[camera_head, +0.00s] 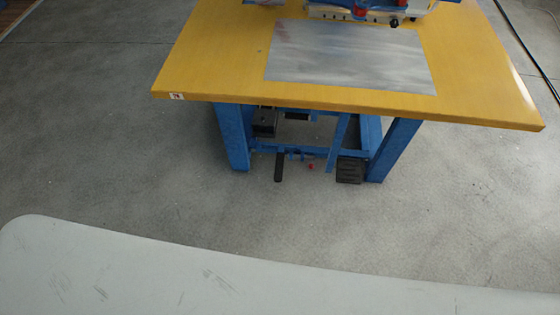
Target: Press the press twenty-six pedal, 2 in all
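A press with a blue frame and a pale bar (345,15) is cut off by the top edge of the head view, above a yellow worktable (215,55). A ribbed black foot pedal (349,171) sits low under the table, beside the right blue leg. Nothing touches the ribbed pedal. Neither of my grippers is in view.
A grey metal plate (348,58) lies on the tabletop. Blue legs (232,138) and crossbars flank the pedals, and the tabletop overhangs them. A dark cable (525,48) lies at the far right.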

